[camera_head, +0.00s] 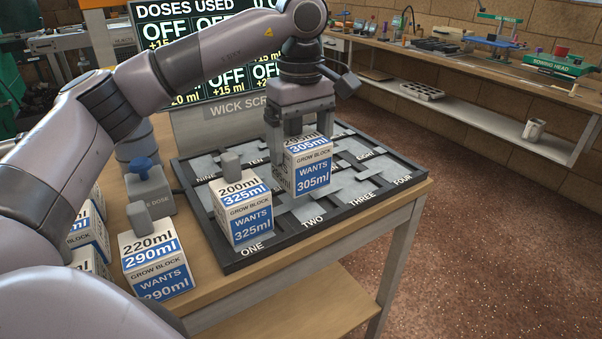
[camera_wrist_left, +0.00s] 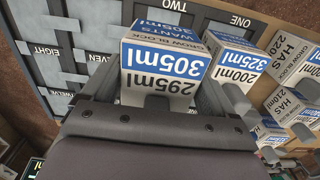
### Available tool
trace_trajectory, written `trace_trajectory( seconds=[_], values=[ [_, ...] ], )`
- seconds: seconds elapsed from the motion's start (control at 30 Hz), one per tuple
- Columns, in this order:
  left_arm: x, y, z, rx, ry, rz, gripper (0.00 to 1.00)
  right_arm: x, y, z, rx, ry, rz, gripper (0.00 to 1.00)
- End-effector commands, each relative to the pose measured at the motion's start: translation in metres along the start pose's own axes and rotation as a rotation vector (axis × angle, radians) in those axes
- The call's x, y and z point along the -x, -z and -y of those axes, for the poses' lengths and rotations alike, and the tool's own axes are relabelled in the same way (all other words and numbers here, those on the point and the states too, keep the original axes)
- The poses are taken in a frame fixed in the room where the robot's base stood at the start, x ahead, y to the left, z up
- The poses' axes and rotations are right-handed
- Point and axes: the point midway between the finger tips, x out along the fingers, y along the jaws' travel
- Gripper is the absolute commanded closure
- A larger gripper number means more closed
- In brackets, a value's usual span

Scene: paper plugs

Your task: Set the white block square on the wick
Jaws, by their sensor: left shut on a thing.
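My left gripper (camera_head: 301,128) is shut on a white block (camera_head: 309,170) with blue labels reading "WANTS 305ml". The block hangs below the jaws over the dark-framed tray (camera_head: 330,224), behind the "TWO" and "THREE" labels, and looks about upright. I cannot tell whether its bottom touches the tray. In the left wrist view the same block (camera_wrist_left: 163,65) shows "295ml" and "305ml" between the fingers. Grey wick strips (camera_head: 313,212) show in the tray's cells; the spot under the block is hidden. My right gripper is not in view.
A second block (camera_head: 244,221), marked 325ml, stands on cell "ONE", close to the left of the held block. Another block (camera_head: 152,264), marked 290ml, stands on the wooden table (camera_head: 200,292) with more behind my arm. Tray cells "THREE" and "FOUR" look empty.

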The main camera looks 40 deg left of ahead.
Motion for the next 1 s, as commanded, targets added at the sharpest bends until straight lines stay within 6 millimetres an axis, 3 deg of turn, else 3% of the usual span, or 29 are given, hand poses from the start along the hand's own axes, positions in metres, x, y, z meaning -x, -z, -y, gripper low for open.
trace_trajectory(
  seconds=[0.23,0.47,0.83,0.87,0.9,1.0],
  values=[
    [-0.018,0.0,0.0,0.0,0.0,-0.001,0.59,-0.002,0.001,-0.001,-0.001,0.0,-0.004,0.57],
    [-0.05,0.0,0.0,0.0,-0.001,-0.001,0.59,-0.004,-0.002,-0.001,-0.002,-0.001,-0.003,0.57],
    [-0.056,0.0,-0.001,0.0,-0.003,0.0,0.59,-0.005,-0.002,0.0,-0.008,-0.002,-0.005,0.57],
    [-0.057,0.0,0.0,0.0,-0.001,0.0,0.09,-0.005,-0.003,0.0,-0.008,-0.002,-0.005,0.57],
    [-0.056,0.0,0.0,0.0,-0.001,0.0,0.0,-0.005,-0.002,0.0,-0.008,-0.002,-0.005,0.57],
    [-0.056,0.0,0.0,0.0,-0.001,0.0,0.0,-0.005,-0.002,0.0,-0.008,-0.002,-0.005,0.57]
  ],
)
